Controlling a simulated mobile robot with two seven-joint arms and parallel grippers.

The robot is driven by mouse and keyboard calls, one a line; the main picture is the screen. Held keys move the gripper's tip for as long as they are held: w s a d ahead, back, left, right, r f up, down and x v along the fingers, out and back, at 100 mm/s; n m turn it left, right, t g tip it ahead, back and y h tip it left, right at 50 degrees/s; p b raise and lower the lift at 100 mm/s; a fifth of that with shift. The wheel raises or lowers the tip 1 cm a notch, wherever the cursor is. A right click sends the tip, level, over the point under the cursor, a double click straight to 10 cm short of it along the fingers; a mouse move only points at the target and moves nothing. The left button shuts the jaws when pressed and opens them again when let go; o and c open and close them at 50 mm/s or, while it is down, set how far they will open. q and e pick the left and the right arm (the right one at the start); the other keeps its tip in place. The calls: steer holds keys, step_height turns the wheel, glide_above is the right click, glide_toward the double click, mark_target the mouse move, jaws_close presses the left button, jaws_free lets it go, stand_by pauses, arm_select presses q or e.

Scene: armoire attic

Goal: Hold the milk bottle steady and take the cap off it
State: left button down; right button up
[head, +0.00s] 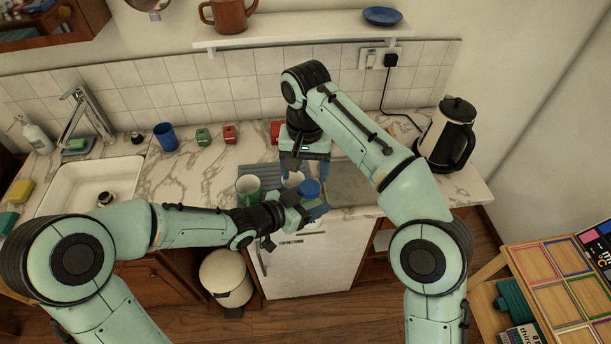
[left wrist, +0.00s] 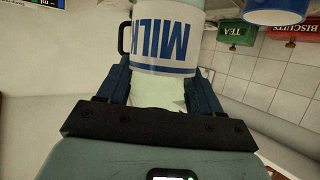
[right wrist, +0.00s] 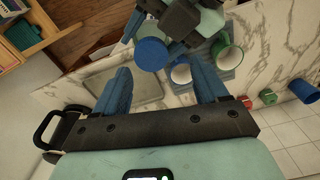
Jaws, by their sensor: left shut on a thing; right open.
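The milk bottle's blue cap (head: 309,188) shows in the head view beside my left gripper (head: 296,212), and the bottle below it is mostly hidden. In the left wrist view the white milk bottle (left wrist: 165,40) with blue lettering fills the space between the fingers, which are shut on it. My right gripper (head: 302,168) is above the counter, pointing down, behind the cap in the head view. In the right wrist view its open fingers (right wrist: 160,78) are apart and empty, and the blue cap (right wrist: 150,54) shows beyond them, not touched.
A green mug (head: 248,188) and a white mug (head: 292,180) stand close behind the left gripper on a grey-blue rack (head: 256,170). A kettle (head: 447,135) stands at the right. The sink (head: 92,186) is at the left. A metal plate area (head: 352,184) right of the cap is clear.

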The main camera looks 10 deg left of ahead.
mark_target(310, 186)
steer(key=shift+r, duration=0.35)
steer(key=shift+c, duration=0.4)
steer(key=m, duration=0.1)
steer(key=r+m, duration=0.1)
steer(key=shift+w+d+m, duration=0.15)
steer(key=shift+w+m, duration=0.1)
steer(key=shift+m, duration=0.05)
steer(key=r+m, duration=0.1)
steer(key=m, duration=0.3)
steer(key=shift+s+d+r+h, duration=0.1)
steer(key=shift+d+r+h, duration=0.05)
steer(key=shift+r+h, duration=0.2)
steer(key=shift+d+f, duration=0.15)
steer(key=shift+f, duration=0.65)
steer(key=shift+s+d+f, duration=0.1)
steer(key=shift+f, duration=3)
steer(key=c, duration=1.1)
steer(key=n, duration=0.6)
steer(key=shift+n, duration=0.3)
